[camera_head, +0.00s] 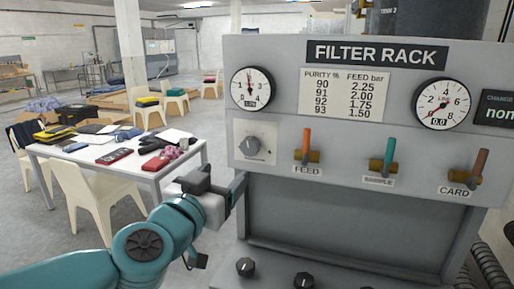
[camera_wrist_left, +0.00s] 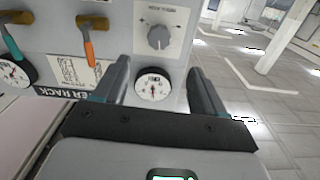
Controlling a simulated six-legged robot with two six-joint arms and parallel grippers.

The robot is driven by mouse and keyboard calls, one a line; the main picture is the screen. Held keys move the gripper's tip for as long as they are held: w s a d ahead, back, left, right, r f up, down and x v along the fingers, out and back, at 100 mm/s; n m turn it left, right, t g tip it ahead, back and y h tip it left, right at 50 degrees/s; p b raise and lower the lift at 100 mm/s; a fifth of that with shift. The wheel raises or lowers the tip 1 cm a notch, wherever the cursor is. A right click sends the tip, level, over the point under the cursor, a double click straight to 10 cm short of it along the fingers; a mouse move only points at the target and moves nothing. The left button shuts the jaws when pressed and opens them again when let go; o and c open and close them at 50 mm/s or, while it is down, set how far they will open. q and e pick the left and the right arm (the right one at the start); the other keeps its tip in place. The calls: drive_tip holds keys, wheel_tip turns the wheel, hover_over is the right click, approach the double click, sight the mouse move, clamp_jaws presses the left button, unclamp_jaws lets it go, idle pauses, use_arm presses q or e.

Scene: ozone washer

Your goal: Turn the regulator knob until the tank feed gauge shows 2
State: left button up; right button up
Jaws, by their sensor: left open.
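The regulator knob (camera_head: 254,145) is a round grey knob on a pale plate at the left of the grey filter rack. It also shows in the left wrist view (camera_wrist_left: 160,37), where the rack appears upside down. A white round gauge (camera_head: 251,88) sits above the knob, its needle pointing roughly up; its small readout is too blurred to read surely. It shows between my fingers in the wrist view (camera_wrist_left: 152,87). My left gripper (camera_head: 238,186) is below and left of the knob, apart from it, open and empty. My right gripper is not in view.
A second gauge (camera_head: 443,104) reads 0.0 at right. Orange FEED (camera_head: 307,139), teal SAMPLE (camera_head: 389,152) and brown CARD (camera_head: 480,166) levers stand out from the panel. Black knobs (camera_head: 246,266) line the lower ledge. A cluttered table (camera_head: 150,175) and chairs stand left.

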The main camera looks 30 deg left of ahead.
sight(249, 150)
use_arm(q)
drive_tip(key=b+x, duration=0.1)
drive_tip(key=x, duration=1.3)
drive_tip(key=shift+w+d, duration=0.1)
drive_tip(key=shift+w+f, duration=0.1)
drive_tip(key=shift+w, duration=0.25)
drive_tip(key=shift+s, duration=0.25)
drive_tip(key=c, duration=1)
drive_tip(key=shift+r+m+p, duration=0.3)
drive_tip(key=shift+m+p, duration=0.2)
drive_tip(key=shift+p, duration=0.3)
drive_tip(key=shift+m+p, duration=0.3)
drive_tip(key=shift+f, duration=0.25)
drive_tip(key=shift+c, duration=0.2)
